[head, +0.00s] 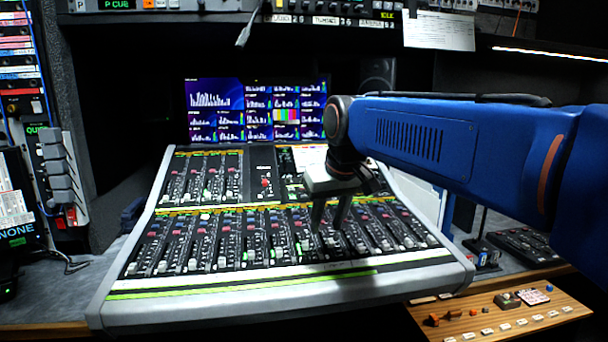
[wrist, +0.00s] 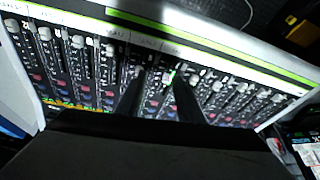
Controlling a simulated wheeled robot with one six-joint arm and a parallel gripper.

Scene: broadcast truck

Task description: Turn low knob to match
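The mixing console (head: 280,291) fills the middle of the head view, with a grey sloping frame and several channel strips. Each strip has small coloured knobs and a pale fader cap. Red and blue knobs (wrist: 85,88) show in rows in the wrist view. No readable label tells me which one is the low knob. My gripper (head: 327,226) points down over the right-centre strips of the lower bank. Its two dark fingers are apart, with a strip visible between them in the wrist view (wrist: 160,75). Whether the fingertips touch the panel I cannot tell.
A monitor (head: 257,108) with level meters stands behind the console. A wooden button panel (head: 500,318) lies at lower right, near a dark control box (head: 525,246). A lever unit (head: 58,175) stands at left. A white paper (head: 439,30) hangs above.

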